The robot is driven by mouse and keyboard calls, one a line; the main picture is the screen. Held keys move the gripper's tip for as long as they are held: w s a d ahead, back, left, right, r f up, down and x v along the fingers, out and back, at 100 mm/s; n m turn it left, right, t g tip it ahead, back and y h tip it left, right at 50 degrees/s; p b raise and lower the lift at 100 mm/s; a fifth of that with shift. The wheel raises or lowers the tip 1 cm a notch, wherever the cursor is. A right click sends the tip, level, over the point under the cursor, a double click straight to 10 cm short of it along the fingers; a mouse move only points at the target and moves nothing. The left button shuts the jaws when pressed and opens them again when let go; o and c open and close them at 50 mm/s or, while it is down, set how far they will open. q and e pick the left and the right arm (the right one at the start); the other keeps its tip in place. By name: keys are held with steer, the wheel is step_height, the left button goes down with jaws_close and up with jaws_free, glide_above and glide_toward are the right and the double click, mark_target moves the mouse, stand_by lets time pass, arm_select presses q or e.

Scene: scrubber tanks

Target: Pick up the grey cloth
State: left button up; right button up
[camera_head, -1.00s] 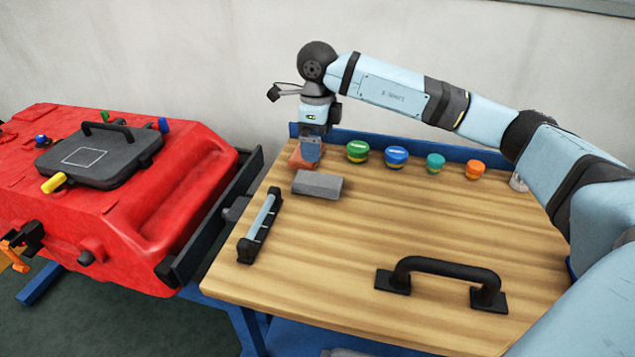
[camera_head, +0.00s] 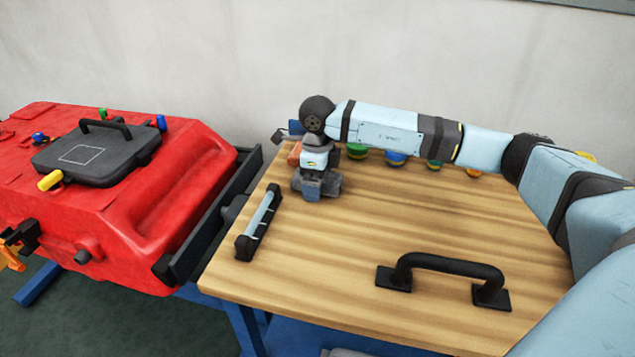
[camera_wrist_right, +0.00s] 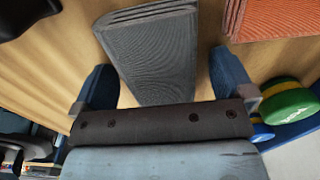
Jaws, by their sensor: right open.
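The grey cloth (camera_wrist_right: 150,55) is a folded, ribbed block lying on the wooden table. In the head view its ends (camera_head: 334,184) show on either side of my right gripper (camera_head: 313,192), which covers its middle. In the right wrist view my right gripper (camera_wrist_right: 160,88) is open, with one blue finger on each side of the cloth. A gap shows between each finger and the cloth, so it is not gripped. My left gripper is not in view.
An orange-red cloth (camera_wrist_right: 270,18) lies close behind the grey one. Several coloured round caps, one green (camera_head: 357,152), line the table's back edge. A bar-shaped tool (camera_head: 260,222) lies to the left, a black handle (camera_head: 445,275) in front. A red machine (camera_head: 170,200) stands left of the table.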

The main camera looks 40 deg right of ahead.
steer(key=c, duration=0.9)
steer(key=shift+r, duration=0.1)
step_height(320, 180, up, 20)
steer(key=shift+p, duration=1.15)
